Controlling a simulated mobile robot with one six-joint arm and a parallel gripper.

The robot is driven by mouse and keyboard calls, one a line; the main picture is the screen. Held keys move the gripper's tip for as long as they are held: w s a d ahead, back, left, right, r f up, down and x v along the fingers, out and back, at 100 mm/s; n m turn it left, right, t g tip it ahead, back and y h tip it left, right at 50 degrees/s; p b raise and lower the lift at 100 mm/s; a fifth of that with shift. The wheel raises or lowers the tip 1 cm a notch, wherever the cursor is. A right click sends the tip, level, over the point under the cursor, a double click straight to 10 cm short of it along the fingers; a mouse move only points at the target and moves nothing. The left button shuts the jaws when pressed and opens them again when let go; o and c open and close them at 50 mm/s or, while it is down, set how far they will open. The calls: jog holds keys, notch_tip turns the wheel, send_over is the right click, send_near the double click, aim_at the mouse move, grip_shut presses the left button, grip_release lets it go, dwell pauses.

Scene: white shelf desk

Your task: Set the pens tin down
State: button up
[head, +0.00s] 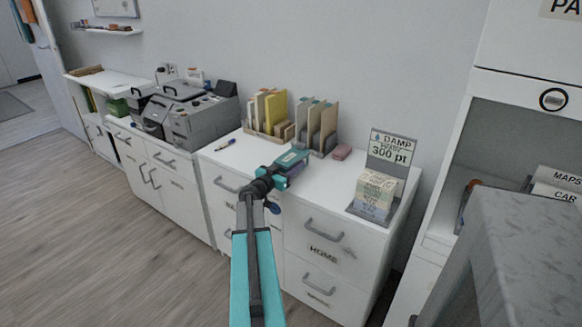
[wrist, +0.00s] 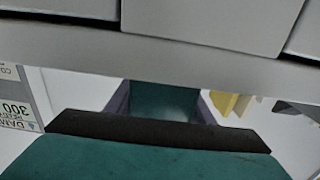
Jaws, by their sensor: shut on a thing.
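My gripper (head: 289,161) is over the white desk top, near its front edge, in the head view. It is shut on the pens tin (head: 296,172), which shows as a small purple patch at the teal fingers. In the wrist view, purple sides of the tin (wrist: 119,104) show past the dark finger pad; most of it is hidden by the fingers. I cannot make out pens in it. I cannot tell whether the tin touches the white desk top (head: 325,185).
File racks with folders (head: 269,113) and a pink block (head: 342,152) stand behind my gripper. A card stand (head: 375,190) with a sign is to the right. A pen (head: 226,145) lies left, near a grey machine (head: 195,118). Bare desk top lies between gripper and stand.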

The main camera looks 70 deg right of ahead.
jog(key=shift+f+b, duration=0.35)
jog(key=shift+b, duration=0.2)
dwell(0.4)
jog(key=o, duration=1.1)
jog(key=shift+o, duration=0.2)
jog(key=shift+r+p, duration=0.15)
jog(key=shift+p, duration=1.5)
jog(key=b+v, duration=0.3)
jog(key=v, duration=1)
jog(key=shift+a+f, duration=0.35)
jog(key=shift+a, duration=0.05)
